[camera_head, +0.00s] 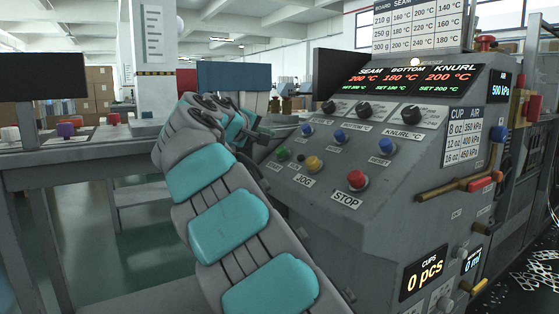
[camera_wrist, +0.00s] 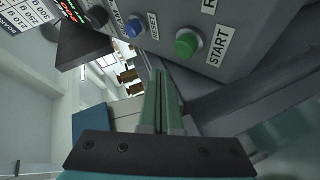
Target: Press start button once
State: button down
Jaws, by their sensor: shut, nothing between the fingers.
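The green start button (camera_head: 282,153) is at the left of the lower button row on the machine's sloped panel. In the wrist view the green button (camera_wrist: 187,43) stands out from the panel beside its START label (camera_wrist: 217,47). My gripper (camera_head: 268,134) is at the panel's left edge, near the button. In the wrist view my gripper (camera_wrist: 159,75) is shut with nothing between its fingers. Its fingertips appear below and left of the button, with a visible gap in the picture. The exact distance in depth is hard to tell.
A red STOP button (camera_head: 356,180) and a yellow JOG button (camera_head: 313,163) sit right of the green one. Blue buttons (camera_head: 339,136) and black knobs (camera_head: 363,109) are above. A grey table (camera_head: 90,157) stands at left. Open space shows left of the panel.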

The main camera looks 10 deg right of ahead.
jog(key=shift+w+d+f+b, duration=0.2)
jog(key=shift+d+f+b, duration=0.15)
jog(key=shift+d+f, duration=0.45)
jog(key=shift+a+f, duration=0.1)
jog(key=shift+f, duration=0.1)
dwell(1.3)
jog(key=shift+w+f, duration=0.1)
jog(key=shift+f, duration=0.1)
jog(key=shift+d+f+b, duration=0.3)
jog(key=shift+d+f, duration=0.15)
dwell(1.1)
jog(key=shift+a+r+p, duration=0.5)
jog(key=shift+r+p, duration=0.2)
jog(key=shift+r, duration=0.05)
jog(key=shift+r, duration=0.1)
jog(key=a+r+p, duration=0.1)
jog(key=r, duration=0.1)
jog(key=s+a+r+p, duration=0.1)
jog(key=r+p, duration=0.1)
jog(key=shift+a, duration=0.4)
